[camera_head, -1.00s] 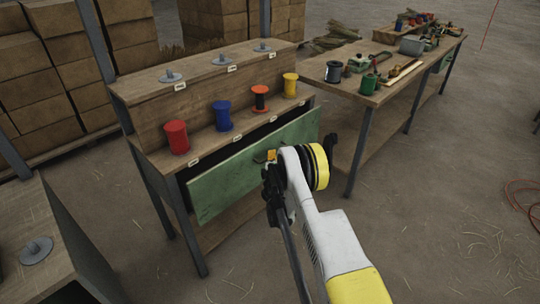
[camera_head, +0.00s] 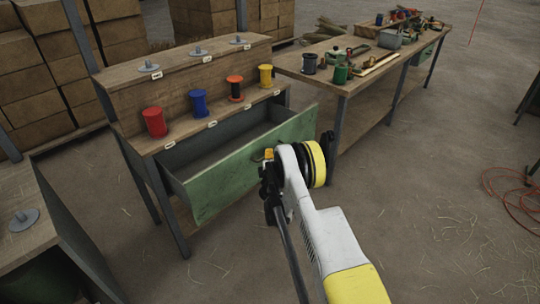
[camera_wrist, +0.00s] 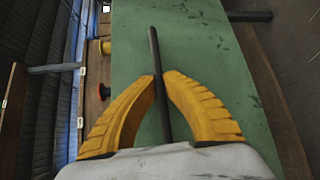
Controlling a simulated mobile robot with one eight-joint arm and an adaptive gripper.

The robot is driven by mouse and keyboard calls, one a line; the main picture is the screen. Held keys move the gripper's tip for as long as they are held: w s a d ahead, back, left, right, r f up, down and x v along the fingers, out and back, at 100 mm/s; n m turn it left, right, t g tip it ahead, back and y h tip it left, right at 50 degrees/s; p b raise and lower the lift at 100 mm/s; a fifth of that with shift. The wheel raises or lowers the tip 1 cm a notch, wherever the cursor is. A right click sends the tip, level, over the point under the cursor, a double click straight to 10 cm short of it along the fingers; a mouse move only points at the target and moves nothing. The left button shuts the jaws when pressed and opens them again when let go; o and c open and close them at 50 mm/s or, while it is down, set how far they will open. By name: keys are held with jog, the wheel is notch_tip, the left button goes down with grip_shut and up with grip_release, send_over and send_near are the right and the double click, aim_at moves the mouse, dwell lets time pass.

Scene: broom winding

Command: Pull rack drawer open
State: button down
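The rack drawer (camera_head: 225,175) has a worn green front and stands well out of the wooden rack (camera_head: 185,70) in the head view. Its inside shows and looks empty. In the wrist view, my gripper's yellow fingers (camera_wrist: 160,78) close from both sides on the dark bar handle (camera_wrist: 158,85), which runs across the green drawer front (camera_wrist: 205,50). The fingertips appear to touch the bar. In the head view my arm hides part of the handle.
Red (camera_head: 154,122), blue (camera_head: 199,103), orange-black (camera_head: 235,88) and yellow (camera_head: 265,76) spools stand on the rack's shelf above the drawer. A workbench (camera_head: 335,82) with tools stands to the right. Another wooden table (camera_head: 25,245) is at the lower left. Open floor lies in front.

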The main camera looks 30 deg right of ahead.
aim_at(270, 135)
jog(key=c, duration=1.5)
grip_release()
jog(key=shift+d, duration=0.25)
jog(key=shift+a+r, duration=0.1)
jog(key=shift+r, duration=0.4)
jog(key=o, duration=1)
jog(key=r, duration=0.6)
jog(key=shift+w, duration=0.2)
jog(key=shift+c, duration=0.2)
jog(key=r, duration=0.3)
jog(key=shift+s, duration=0.4)
jog(key=c, duration=1)
jog(key=shift+o, duration=0.2)
jog(key=shift+w, duration=0.2)
jog(key=shift+r, duration=0.1)
